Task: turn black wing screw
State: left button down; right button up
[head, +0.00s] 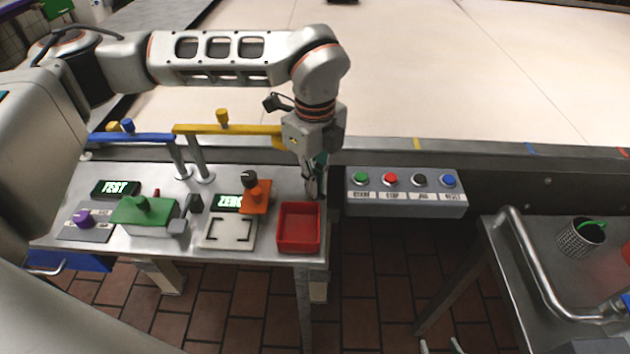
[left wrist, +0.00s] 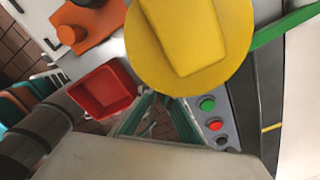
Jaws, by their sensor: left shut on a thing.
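My left gripper (head: 314,186) points down at the right end of the bench, just behind the red tray (head: 299,245). Its fingers (left wrist: 158,115) are partly hidden in the left wrist view. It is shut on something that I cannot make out. I cannot clearly identify the black wing screw in either view. A black knob (head: 249,177) stands on an orange block (head: 258,200), left of the gripper and apart from it. A yellow bar (head: 240,130) runs behind my wrist; a yellow disc (left wrist: 190,45) fills the top middle of the left wrist view. My right gripper is not in view.
The bench holds a green block (head: 145,212) with grey clamp parts, a purple knob (head: 83,217) and a white plate (head: 228,236). A blue bar (head: 140,137) stands behind. A button box (head: 405,193) is right of the gripper. Another table (head: 515,275) stands front right.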

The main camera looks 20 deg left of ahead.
pick_arm(q)
jog(key=shift+m, duration=0.3)
jog(key=m, duration=0.4)
jog(key=shift+m, duration=0.3)
jog(key=m, duration=0.4)
jog(key=shift+r+m, duration=0.1)
jog(key=shift+m, duration=0.2)
jog(key=c, duration=2.2)
grip_release()
jog(key=shift+c, duration=0.2)
notch_tip(320, 180, up, 12)
